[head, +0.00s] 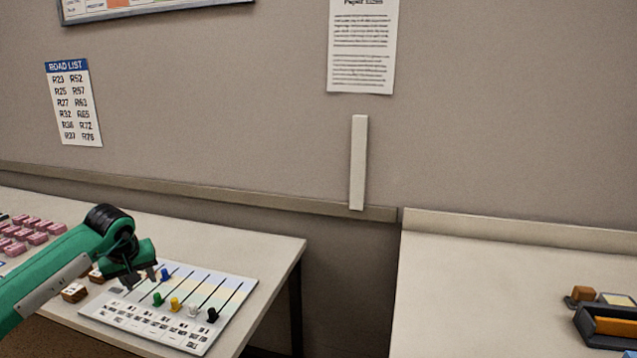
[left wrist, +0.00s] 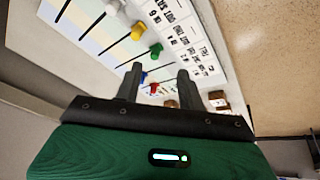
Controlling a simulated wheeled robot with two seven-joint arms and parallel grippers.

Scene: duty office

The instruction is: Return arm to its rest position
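My left arm is green and comes in from the left in the head view. Its gripper (head: 146,280) is over the left part of a white slider panel (head: 228,302) on the left desk. In the left wrist view the two dark fingers (left wrist: 159,76) are apart, with nothing held between them. Knobs show on the panel: blue (head: 165,274), green (head: 158,299), yellow (head: 174,304), white (head: 192,311) and black (head: 212,315). The blue knob (left wrist: 143,77) shows close to one fingertip in the wrist view; contact cannot be told. My right gripper is out of view.
Brown blocks (head: 74,292) and pink blocks (head: 38,238) are on the left desk. A gap separates it from the right desk (head: 480,290), mostly bare, with a dark tray (head: 590,338) at its right edge. A partition wall (head: 230,110) stands behind.

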